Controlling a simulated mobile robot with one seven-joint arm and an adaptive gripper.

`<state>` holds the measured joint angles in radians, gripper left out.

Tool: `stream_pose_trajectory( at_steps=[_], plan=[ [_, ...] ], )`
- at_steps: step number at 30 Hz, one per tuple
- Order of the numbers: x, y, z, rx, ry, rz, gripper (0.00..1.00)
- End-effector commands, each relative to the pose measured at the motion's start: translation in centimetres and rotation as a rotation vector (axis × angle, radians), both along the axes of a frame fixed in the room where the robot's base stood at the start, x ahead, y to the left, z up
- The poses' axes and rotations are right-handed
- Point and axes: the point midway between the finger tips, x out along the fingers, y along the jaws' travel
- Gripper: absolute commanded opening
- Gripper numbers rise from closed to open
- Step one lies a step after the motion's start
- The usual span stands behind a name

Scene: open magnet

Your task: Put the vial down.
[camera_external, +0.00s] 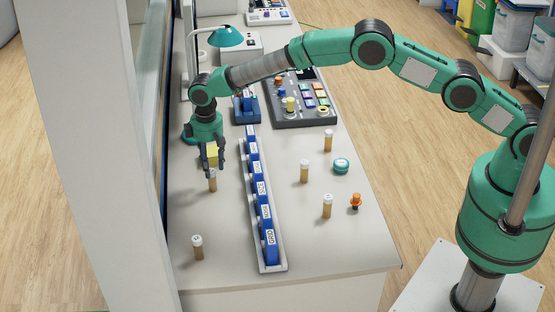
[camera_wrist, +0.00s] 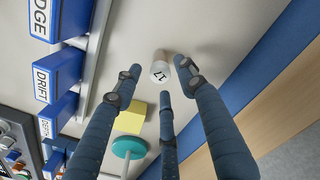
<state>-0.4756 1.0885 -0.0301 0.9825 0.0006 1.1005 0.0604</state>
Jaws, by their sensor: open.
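A vial (camera_external: 212,183) with amber contents and a white cap stands upright on the bench, left of the row of blue labelled boxes. In the wrist view its white cap (camera_wrist: 160,72), marked 17, shows between the fingertips. My gripper (camera_external: 213,171) is just above and around the vial's top, pointing down. Its three dark fingers are spread open in the wrist view (camera_wrist: 158,80), with visible gaps to the cap. The fingers partly hide the vial's top in the outside view.
A tray (camera_external: 273,268) of blue boxes runs along the bench on the right. Other vials stand at the front left (camera_external: 198,248) and right (camera_external: 327,206). A blue-edged wall lies left.

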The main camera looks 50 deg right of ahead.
Motion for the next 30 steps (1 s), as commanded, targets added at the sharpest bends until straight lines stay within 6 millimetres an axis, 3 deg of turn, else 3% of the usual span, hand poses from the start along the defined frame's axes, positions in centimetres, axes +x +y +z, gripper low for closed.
stream_pose_trajectory(
  at_steps=[1, 6, 12, 30],
  plan=[
    [0.1, 0.0, 1.3, 0.001, -0.002, 0.0, 0.41],
    [0.0, 0.0, 3.9, 0.0, -0.001, 0.0, 0.41],
    [0.0, 0.0, 5.8, 0.0, 0.0, 0.0, 0.41],
    [0.0, 0.0, 6.5, 0.0, 0.0, 0.0, 0.41]
  ],
)
